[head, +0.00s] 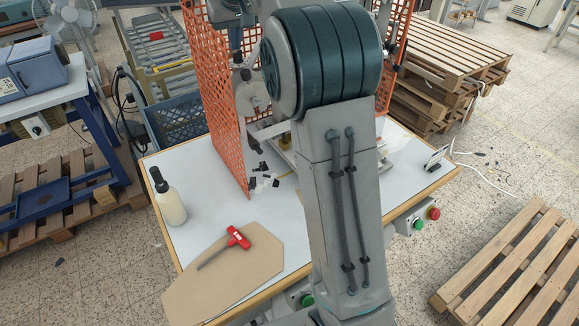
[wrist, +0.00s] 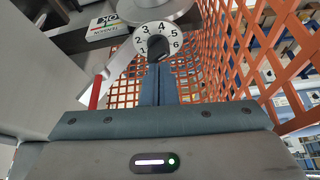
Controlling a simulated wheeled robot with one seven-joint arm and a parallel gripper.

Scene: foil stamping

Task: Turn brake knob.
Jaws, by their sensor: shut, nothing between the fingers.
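In the wrist view a white round dial (wrist: 144,33) with black numbers shows ahead, at the top middle. The dark brake knob (wrist: 158,44) is at its centre. My gripper (wrist: 158,66) is shut and empty, its two blue-grey fingers side by side. The fingertips line up with the knob and overlap its lower part in the picture; whether they touch it I cannot tell. In the head view my arm covers the middle, and neither the dial nor my gripper can be made out.
Orange mesh guards (wrist: 262,50) stand close on the right in the wrist view.

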